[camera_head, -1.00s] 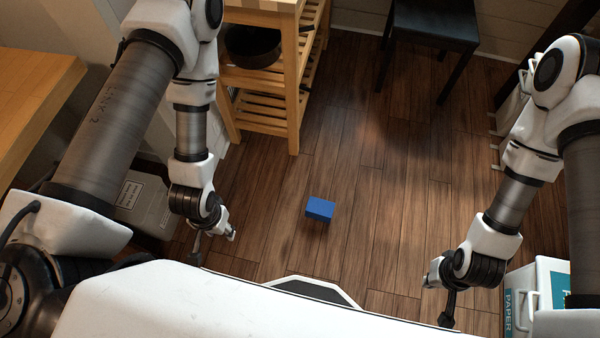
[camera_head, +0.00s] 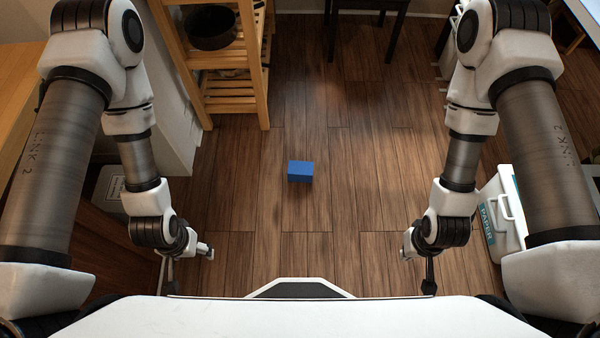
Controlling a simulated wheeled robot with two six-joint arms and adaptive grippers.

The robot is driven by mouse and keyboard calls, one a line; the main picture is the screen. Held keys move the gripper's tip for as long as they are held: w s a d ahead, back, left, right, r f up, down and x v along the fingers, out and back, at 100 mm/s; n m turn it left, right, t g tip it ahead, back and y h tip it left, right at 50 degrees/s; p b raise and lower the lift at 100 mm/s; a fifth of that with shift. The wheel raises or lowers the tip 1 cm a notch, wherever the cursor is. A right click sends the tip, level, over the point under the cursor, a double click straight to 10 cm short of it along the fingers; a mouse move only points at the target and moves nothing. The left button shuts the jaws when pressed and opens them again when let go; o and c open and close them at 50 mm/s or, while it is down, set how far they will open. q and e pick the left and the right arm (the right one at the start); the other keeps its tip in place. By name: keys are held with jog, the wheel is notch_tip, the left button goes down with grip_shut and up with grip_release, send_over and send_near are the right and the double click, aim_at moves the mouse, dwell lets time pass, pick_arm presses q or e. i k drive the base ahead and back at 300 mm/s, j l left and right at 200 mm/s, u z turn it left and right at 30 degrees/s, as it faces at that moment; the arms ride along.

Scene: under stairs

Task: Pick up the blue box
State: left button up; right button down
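The blue box (camera_head: 300,172) lies on the wooden floor, near the middle of the view and ahead of my base. Nothing touches it and it is fully visible. My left gripper (camera_head: 187,268) hangs at the lower left, well apart from the box, with its fingers spread and nothing between them. My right gripper (camera_head: 418,267) hangs at the lower right, also apart from the box, with its fingers spread and empty.
A wooden shelf cart (camera_head: 235,106) with a dark pan (camera_head: 211,30) stands at the upper left. A dark stool (camera_head: 362,5) is at the top. A white paper bin (camera_head: 505,208) stands at the right, beside my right arm. The floor around the box is clear.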

aim_at(298, 171)
jog(key=i+j+z, duration=0.3)
jog(key=i+j, duration=0.15)
jog(key=i, duration=0.15)
jog(key=i+j+z, duration=0.3)
jog(key=i+j, duration=0.3)
